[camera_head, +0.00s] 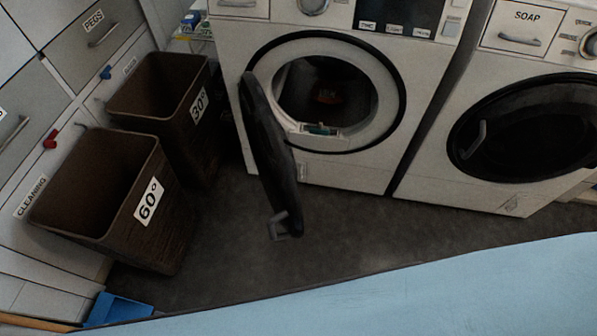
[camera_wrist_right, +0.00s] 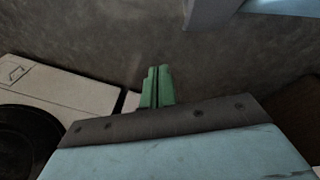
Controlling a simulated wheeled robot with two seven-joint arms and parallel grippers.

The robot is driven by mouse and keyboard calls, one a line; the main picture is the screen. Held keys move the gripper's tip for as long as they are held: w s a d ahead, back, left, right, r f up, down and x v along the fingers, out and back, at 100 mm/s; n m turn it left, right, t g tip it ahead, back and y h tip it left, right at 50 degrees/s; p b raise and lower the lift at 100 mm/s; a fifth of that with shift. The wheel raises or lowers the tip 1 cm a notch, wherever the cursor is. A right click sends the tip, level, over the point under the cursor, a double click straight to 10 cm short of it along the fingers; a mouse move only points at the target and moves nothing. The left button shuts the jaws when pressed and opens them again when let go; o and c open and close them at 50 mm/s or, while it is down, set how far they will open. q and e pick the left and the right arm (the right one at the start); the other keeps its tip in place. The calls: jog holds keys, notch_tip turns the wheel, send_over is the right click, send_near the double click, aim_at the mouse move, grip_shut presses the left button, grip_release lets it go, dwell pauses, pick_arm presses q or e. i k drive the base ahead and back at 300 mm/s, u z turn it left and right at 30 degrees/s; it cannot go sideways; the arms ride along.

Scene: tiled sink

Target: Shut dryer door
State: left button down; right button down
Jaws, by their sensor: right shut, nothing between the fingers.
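The dryer door (camera_head: 272,150) is round and dark, hinged at the left of the dryer (camera_head: 345,165), and stands wide open. Its handle (camera_head: 284,226) is at the lower free end of the door. The round opening (camera_head: 330,92) is exposed, and its inside is dark with something reddish in it. In the right wrist view my right gripper (camera_wrist_right: 157,72) shows two green fingers held together, with nothing between them, over the grey floor. My left gripper is not in view.
Two brown baskets, marked 60° (camera_head: 110,215) and 30° (camera_head: 165,110), stand left of the open door. A second machine (camera_head: 525,130) with a closed dark door is at the right. Grey floor (camera_head: 370,230) is clear before the machines. A light-blue surface (camera_head: 420,300) fills the bottom.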

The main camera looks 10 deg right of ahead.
aim_at(271, 148)
jog(key=z, duration=1.45)
jog(key=k, duration=1.2)
jog(key=u, duration=1.15)
jog(key=i, duration=0.5)
jog(key=u, duration=0.1)
